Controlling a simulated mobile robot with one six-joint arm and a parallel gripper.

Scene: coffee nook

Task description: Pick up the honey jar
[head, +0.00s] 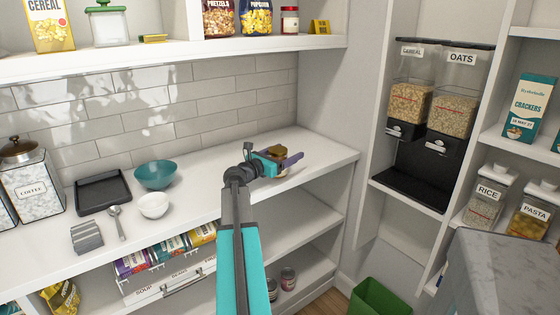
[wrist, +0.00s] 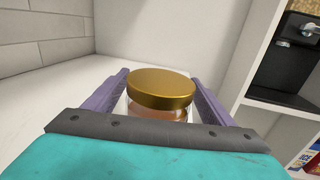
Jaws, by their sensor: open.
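The honey jar has a gold lid and a clear, amber-tinted body; in the wrist view the jar (wrist: 162,90) is upright between my two purple fingers. My gripper (wrist: 160,88) is open, with one finger on each side of the jar and a gap beside the lid. In the head view my gripper (head: 284,162) is at the right end of the white counter. The jar's brown-gold lid (head: 275,151) shows there, partly hidden by my gripper. The lower part of the jar is hidden in both views.
A teal bowl (head: 155,174), a white bowl (head: 154,205), a spoon (head: 117,223) and a black tray (head: 103,192) are on the counter (head: 200,165) to the left. A side wall (head: 322,95) rises at the right. Cereal dispensers (head: 430,105) stand beyond it.

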